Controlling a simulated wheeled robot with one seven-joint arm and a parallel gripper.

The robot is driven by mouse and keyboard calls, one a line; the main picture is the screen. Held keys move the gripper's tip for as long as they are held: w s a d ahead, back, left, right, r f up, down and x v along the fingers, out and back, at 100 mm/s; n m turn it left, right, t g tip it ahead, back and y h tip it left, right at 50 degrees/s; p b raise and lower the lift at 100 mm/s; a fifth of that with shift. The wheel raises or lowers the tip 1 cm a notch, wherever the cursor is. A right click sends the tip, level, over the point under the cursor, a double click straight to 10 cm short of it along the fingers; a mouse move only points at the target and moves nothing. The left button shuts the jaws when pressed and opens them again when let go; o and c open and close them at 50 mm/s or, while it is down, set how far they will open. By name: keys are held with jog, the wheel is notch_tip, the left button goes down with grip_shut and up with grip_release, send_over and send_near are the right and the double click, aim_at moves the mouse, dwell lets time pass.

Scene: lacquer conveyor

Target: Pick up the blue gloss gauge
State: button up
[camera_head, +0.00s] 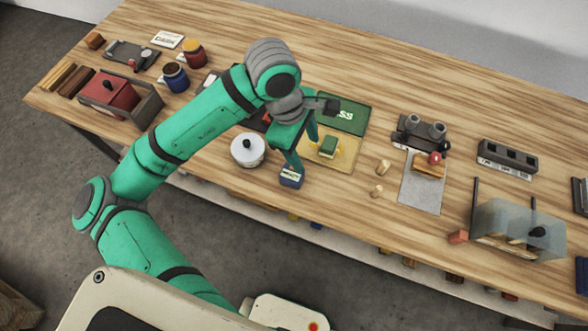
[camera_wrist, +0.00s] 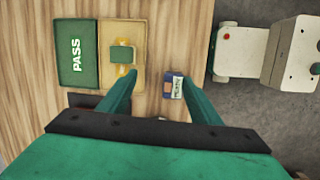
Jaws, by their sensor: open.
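The blue gauge (camera_head: 290,179) is a small blue block with a white printed label. It stands on the wooden table near the front edge. In the wrist view the blue gauge (camera_wrist: 173,85) shows between the fingertips, close to the right finger. My gripper (camera_head: 306,152) is open and empty, with its fingers pointing down above the table. In the wrist view my gripper (camera_wrist: 160,77) has its left finger over the yellow pad's edge. I cannot tell how far the fingertips are above the gauge.
A green block (camera_head: 328,146) sits on a yellow pad (camera_head: 345,158) beside a green PASS pad (camera_head: 340,112). A white lidded pot (camera_head: 247,150) stands left of the gauge. Small wooden pegs (camera_head: 383,167) are to the right. The table's front edge is close to the gauge.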

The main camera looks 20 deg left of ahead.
aim_at(292, 172)
jog(key=a, duration=0.1)
jog(key=s+a, duration=0.1)
jog(key=a+n+g+y, duration=0.1)
jog(key=shift+s+a+f, duration=0.1)
jog(key=shift+s, duration=0.25)
jog(key=shift+s+a+f, duration=0.1)
jog(key=shift+a+f, duration=0.05)
jog(key=shift+f, duration=0.15)
jog(key=f, duration=0.3)
jog(key=d+f, duration=0.1)
jog(key=f, duration=0.1)
jog(key=shift+s+f, duration=0.1)
notch_tip(292, 172, down, 5)
jog(key=shift+s+r, duration=0.1)
jog(key=c, duration=1.4)
